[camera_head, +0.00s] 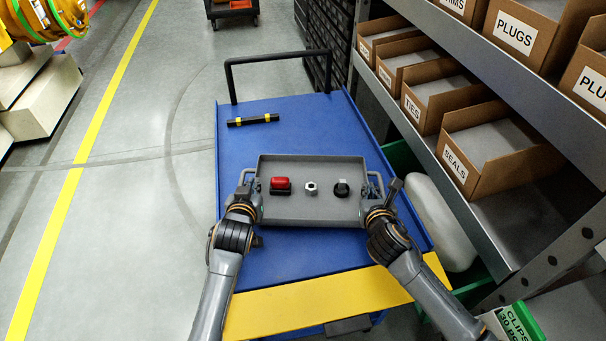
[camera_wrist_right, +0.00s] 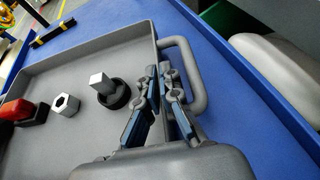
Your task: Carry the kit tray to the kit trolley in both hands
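The grey kit tray (camera_head: 310,166) sits level over the bed of a blue trolley (camera_head: 300,119); whether it touches the bed is unclear. In it are a red block (camera_head: 280,185), a hex nut (camera_head: 311,187) and a black knob-like part (camera_head: 341,188). My left gripper (camera_head: 241,200) is at the tray's left handle (camera_head: 245,176). My right gripper (camera_head: 384,206) is at the right handle (camera_head: 375,180). In the right wrist view, its two fingers (camera_wrist_right: 160,95) lie close together between the tray's inside and the handle bar (camera_wrist_right: 190,68). My arms hide the left grip.
A black-and-yellow bar (camera_head: 252,120) lies on the trolley behind the tray. The trolley's black push handle (camera_head: 277,58) is at the far end. Shelves with labelled boxes (camera_head: 490,150) stand close on the right. Open floor (camera_head: 130,200) lies to the left.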

